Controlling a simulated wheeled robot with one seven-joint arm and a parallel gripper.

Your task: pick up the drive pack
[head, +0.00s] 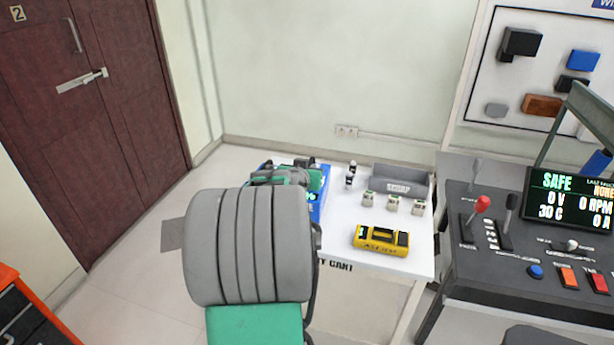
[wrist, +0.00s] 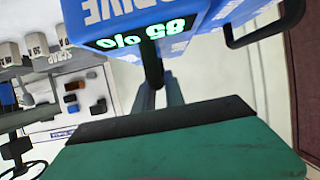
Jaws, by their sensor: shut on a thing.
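I cannot tell whether the pack touches the cart.
A control console (head: 515,270) stands close on the right. Floor is clear at left, before the brown door (head: 95,120).

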